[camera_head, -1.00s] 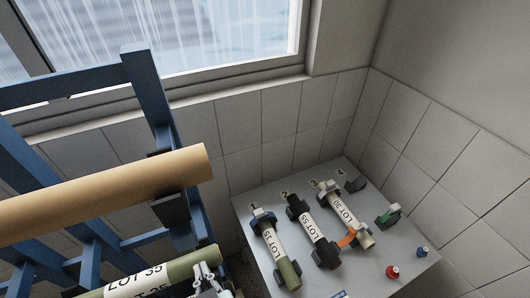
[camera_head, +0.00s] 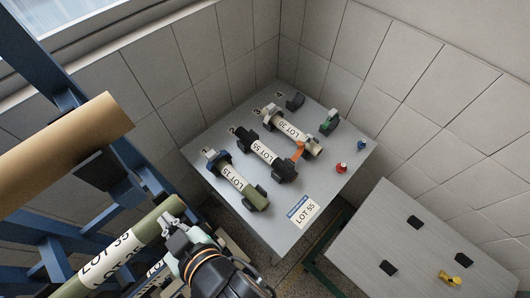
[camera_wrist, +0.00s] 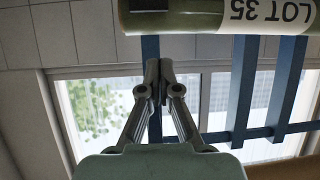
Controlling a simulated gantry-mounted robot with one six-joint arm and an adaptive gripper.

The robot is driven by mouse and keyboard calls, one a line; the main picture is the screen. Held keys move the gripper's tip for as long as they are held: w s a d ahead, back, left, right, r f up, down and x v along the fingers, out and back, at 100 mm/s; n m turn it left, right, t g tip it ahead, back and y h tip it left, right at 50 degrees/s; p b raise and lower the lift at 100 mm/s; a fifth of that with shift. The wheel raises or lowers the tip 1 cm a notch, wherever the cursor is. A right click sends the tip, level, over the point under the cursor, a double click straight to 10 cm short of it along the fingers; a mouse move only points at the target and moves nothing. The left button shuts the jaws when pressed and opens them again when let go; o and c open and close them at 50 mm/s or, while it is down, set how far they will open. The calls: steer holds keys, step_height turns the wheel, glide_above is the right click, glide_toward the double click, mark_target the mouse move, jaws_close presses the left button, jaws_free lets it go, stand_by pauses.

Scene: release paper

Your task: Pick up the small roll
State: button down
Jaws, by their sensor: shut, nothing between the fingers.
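Several small rolls lie side by side in holders on the grey table (camera_head: 262,222). They are a green-ended roll marked LOT 15 (camera_head: 236,180), a black-ended roll marked LOT 55 (camera_head: 265,154) and a tan-ended roll marked LOT 30 (camera_head: 291,130). A label card on the table reads LOT 55 (camera_head: 304,214). My gripper (camera_wrist: 159,70) is shut and empty in the wrist view, with its fingertips close below a green roll marked LOT 35 (camera_wrist: 225,14). In the head view that roll (camera_head: 130,240) is on the blue rack, left of the table.
The blue rack (camera_head: 25,65) also carries a large brown roll (camera_head: 65,138). An orange clip (camera_head: 299,150), a green-and-black device (camera_head: 329,121), a red knob (camera_head: 341,168) and a blue knob (camera_head: 361,145) are on the table. A second grey table (camera_head: 420,245) stands at right. Tiled walls close the corner.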

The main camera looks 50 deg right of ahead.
stand_by(0.4)
steer(key=shift+c, duration=1.2)
jaws_free()
